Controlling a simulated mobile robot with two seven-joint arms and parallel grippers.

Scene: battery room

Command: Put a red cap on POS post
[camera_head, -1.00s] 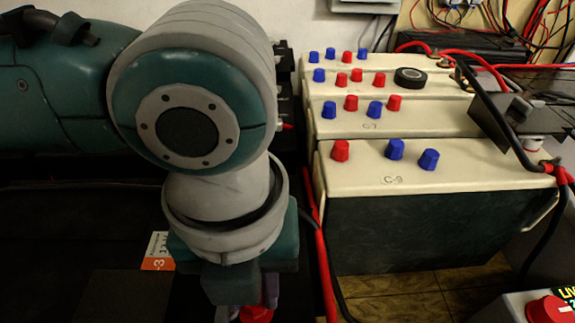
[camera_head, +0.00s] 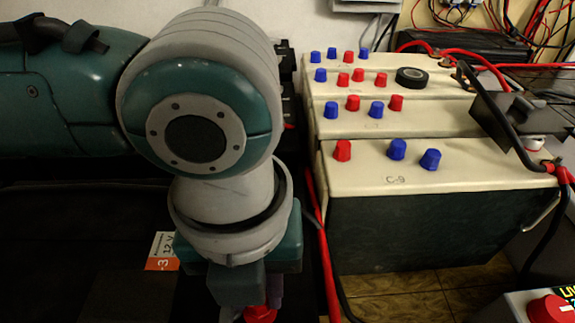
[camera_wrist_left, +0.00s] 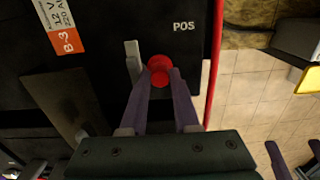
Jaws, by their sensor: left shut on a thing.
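My left gripper (camera_wrist_left: 160,72) points down over the black battery (camera_wrist_left: 100,25) and is shut on a red cap (camera_wrist_left: 160,68). In the head view, the same cap (camera_head: 260,313) shows at the bottom edge, partly hidden by my gripper. The white POS lettering (camera_wrist_left: 184,27) is on the battery top just beyond the cap. A grey metal piece (camera_wrist_left: 132,58) stands beside the left finger. The POS post itself is not clearly visible; I cannot tell whether the cap touches it. Two purple fingers of my right gripper (camera_wrist_left: 296,158) show apart at the lower right of the wrist view.
Cream-topped batteries (camera_head: 450,174) at right carry several red and blue caps and a black tape roll (camera_head: 411,78). A red cable (camera_head: 327,270) runs beside the black battery. A red emergency button (camera_head: 549,309) is at lower right. Tiled floor (camera_wrist_left: 240,95) lies beyond the cable.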

